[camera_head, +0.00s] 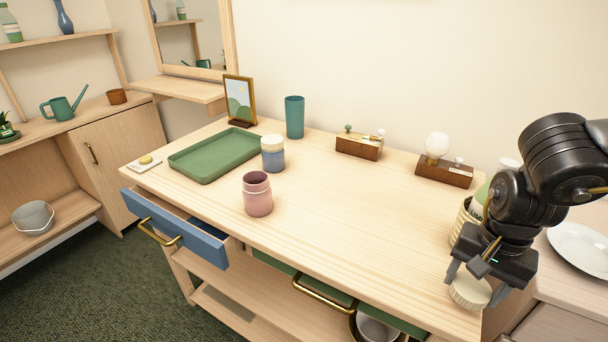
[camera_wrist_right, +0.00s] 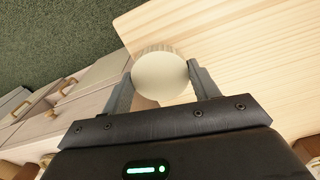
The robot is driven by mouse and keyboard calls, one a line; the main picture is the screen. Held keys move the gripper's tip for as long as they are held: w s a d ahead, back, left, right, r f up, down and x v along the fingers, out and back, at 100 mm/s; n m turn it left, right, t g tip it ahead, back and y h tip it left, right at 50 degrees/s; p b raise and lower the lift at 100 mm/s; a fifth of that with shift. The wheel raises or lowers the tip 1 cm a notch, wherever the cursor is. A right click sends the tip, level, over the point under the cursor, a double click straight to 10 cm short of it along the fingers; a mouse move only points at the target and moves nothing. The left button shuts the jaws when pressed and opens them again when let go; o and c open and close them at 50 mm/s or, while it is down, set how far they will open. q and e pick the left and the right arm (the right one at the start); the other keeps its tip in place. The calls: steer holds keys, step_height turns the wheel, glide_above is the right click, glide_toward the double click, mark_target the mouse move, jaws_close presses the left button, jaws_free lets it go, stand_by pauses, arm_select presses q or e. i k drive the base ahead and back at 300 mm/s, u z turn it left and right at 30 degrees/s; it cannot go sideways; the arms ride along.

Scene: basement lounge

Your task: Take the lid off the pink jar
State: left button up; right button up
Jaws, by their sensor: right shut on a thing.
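The pink jar (camera_head: 257,196) stands upright on the wooden table, open at the top with no lid on it. My right gripper (camera_head: 477,287) is far to the right of the jar, at the table's right front corner. It is shut on a round cream lid (camera_head: 468,291) with a ribbed side. In the right wrist view the lid (camera_wrist_right: 160,77) sits between the two fingers (camera_wrist_right: 162,82), near the table's edge. I cannot tell whether the lid touches the tabletop. My left gripper is not in view.
A blue jar (camera_head: 273,157) with a cream lid stands behind the pink jar, beside a green tray (camera_head: 205,166). A teal cup (camera_head: 294,117) and wooden boxes (camera_head: 359,147) line the back. A blue drawer (camera_head: 178,226) stands open at the front left. The table's middle is clear.

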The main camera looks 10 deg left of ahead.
mark_target(256, 191)
steer(key=k, duration=0.65)
steer(key=u, duration=0.55)
steer(key=i, duration=1.4)
steer(key=u, duration=0.4)
